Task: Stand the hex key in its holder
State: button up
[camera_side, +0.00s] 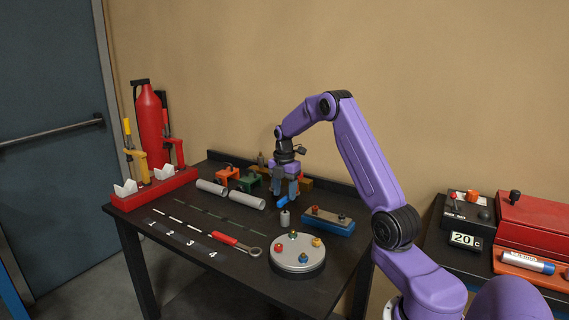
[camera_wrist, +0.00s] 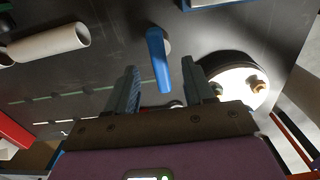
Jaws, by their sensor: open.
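A blue bar, which looks like the hex key (camera_side: 283,202), lies slanted at the top of a small grey cylinder, apparently its holder (camera_side: 285,219), on the dark table. In the wrist view the blue key (camera_wrist: 158,62) points toward me between my fingers, and the grey holder (camera_wrist: 166,46) shows partly behind it. I cannot tell how deep the key sits in the holder. My gripper (camera_side: 284,192) is open, pointing down just above the key. In the wrist view its fingers (camera_wrist: 161,80) stand apart on either side of the key, with gaps visible.
A round plate with coloured knobs (camera_side: 297,267) stands close in front, and a blue block (camera_side: 329,224) to the right. Grey tubes (camera_side: 247,200) and coloured clamps lie to the left and behind. A red-handled wrench (camera_side: 232,243) lies in front. A red rack (camera_side: 155,187) borders the left edge.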

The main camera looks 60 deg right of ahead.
notch_tip(320, 180, up, 12)
jog(key=s+a+m, duration=0.1)
jog(key=s+a, duration=0.3)
jog(key=a, duration=1)
jog(key=s+a+m, duration=0.1)
jog(key=s+a, duration=0.2)
jog(key=a, duration=1.1)
jog(key=s+a+f+m, duration=0.1)
jog(key=s+a, duration=0.3)
jog(key=s, duration=0.3)
jog(key=s+a+f+m, duration=0.1)
jog(key=s+a, duration=0.3)
jog(key=s, duration=0.3)
jog(key=s+f+m, duration=0.1)
jog(key=s+f, duration=0.1)
jog(key=s, duration=1)
jog(key=shift+s+d+f+y, duration=0.3)
jog(key=shift+s+d+f, duration=0.1)
